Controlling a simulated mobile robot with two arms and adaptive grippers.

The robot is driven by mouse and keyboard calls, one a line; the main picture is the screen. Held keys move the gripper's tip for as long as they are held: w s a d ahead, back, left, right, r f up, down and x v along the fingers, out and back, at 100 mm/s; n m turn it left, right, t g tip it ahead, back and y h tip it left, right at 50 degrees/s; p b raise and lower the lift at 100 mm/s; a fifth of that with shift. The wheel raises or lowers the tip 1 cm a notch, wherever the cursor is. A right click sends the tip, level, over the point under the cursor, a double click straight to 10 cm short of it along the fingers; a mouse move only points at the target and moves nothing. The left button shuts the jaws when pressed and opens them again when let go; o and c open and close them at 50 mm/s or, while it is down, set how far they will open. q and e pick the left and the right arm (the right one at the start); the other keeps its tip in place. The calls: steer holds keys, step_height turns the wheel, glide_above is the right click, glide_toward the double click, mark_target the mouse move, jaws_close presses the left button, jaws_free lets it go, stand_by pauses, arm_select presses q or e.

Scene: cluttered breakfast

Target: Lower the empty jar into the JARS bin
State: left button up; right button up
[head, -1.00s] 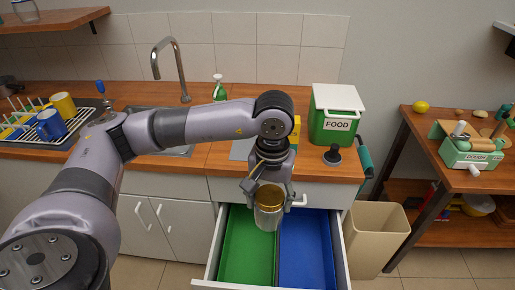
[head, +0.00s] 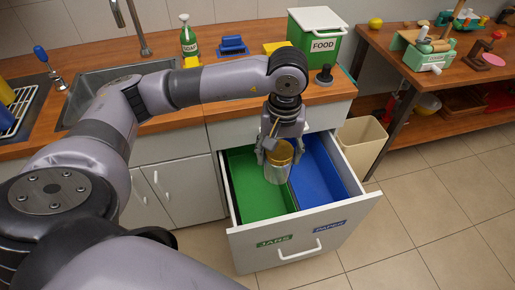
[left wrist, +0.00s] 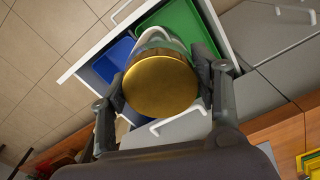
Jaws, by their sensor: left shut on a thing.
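The glass jar (head: 277,172) with a gold lid hangs upright in my left gripper (head: 279,148) in the head view. The fingers are shut around it just below the lid. In the left wrist view the gold lid (left wrist: 160,82) lies between the two fingers (left wrist: 165,88). The green JARS bin (head: 262,197) is the left compartment of an open drawer. The jar is over the drawer, near the divider between the green bin and the blue PAPER bin (head: 322,176). I cannot tell how far its base is above the bin floor. My right gripper is not in view.
The drawer front (head: 300,240) carries JARS and PAPER labels and a handle. A beige waste bin (head: 361,143) stands right of the drawer. On the counter are a green FOOD bin (head: 312,45), a soap bottle (head: 188,38) and a sink (head: 115,85).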

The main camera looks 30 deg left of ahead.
arm_select(q)
steer(key=w+a+f+n+b, duration=0.3)
steer(key=f+n+b, duration=0.1)
steer(key=f, duration=0.3)
steer(key=w+a+f+n+b, duration=0.3)
steer(key=f+n, duration=0.3)
steer(key=f, duration=0.2)
steer(key=w+a+f+n+b, duration=0.3)
steer(key=a+f+n+b, duration=0.1)
steer(key=a+f+n, duration=0.1)
step_height(320, 180, down, 2)
steer(key=shift+w+a+f+n+b, duration=0.2)
steer(key=shift+w+n+b, duration=0.15)
steer(key=shift+n, duration=0.25)
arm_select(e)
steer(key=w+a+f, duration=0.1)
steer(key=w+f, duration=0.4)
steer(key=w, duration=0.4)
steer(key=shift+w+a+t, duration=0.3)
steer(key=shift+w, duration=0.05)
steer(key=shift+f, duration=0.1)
